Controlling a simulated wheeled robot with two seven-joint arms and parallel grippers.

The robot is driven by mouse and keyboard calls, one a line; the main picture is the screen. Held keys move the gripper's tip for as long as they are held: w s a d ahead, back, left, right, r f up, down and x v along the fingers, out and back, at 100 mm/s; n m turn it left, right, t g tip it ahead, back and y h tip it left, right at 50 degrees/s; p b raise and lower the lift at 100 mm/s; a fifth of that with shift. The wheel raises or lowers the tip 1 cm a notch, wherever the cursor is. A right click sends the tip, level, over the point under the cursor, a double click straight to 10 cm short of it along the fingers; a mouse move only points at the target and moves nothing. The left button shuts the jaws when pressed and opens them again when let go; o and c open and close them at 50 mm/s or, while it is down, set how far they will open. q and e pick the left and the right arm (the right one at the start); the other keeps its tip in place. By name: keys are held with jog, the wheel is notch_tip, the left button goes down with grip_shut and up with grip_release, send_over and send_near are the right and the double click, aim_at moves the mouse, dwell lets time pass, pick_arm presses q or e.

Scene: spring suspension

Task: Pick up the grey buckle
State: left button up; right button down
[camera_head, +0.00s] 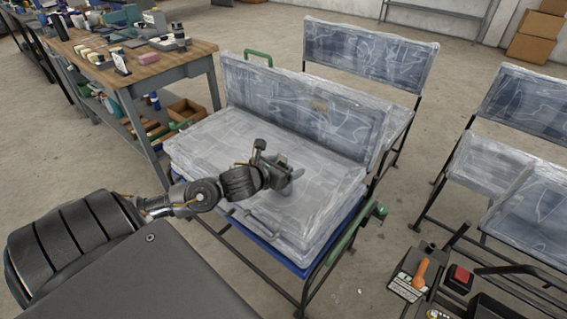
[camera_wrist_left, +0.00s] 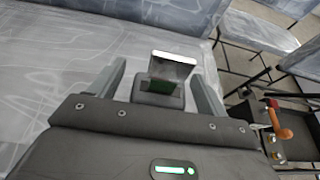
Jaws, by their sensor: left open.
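A small grey buckle-like piece (camera_wrist_left: 174,68) with a bright, flat upper edge shows between the fingers in the left wrist view. A dark green patch shows in its lower part. I cannot tell whether it touches the fingers. My left gripper (camera_head: 288,177) is open over the plastic-wrapped seat (camera_head: 215,145), its fingers pointing down and right. It also shows in the left wrist view (camera_wrist_left: 160,72), with a finger on each side of the grey piece. In the head view the gripper mostly hides this piece. My right gripper is not in view.
A wrapped backrest (camera_head: 300,105) stands behind the seat. A green side bar (camera_head: 345,235) runs along the right. A workbench (camera_head: 150,62) with tools stands at the upper left. More wrapped chairs (camera_head: 370,52) stand behind. A control panel with a red button (camera_head: 459,278) is at the lower right.

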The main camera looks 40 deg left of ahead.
pick_arm(q)
jog(key=shift+w+f, duration=0.15)
jog(key=shift+w, duration=0.2)
jog(key=shift+c, duration=0.2)
jog(key=c, duration=1.1)
jog(key=shift+c, duration=0.2)
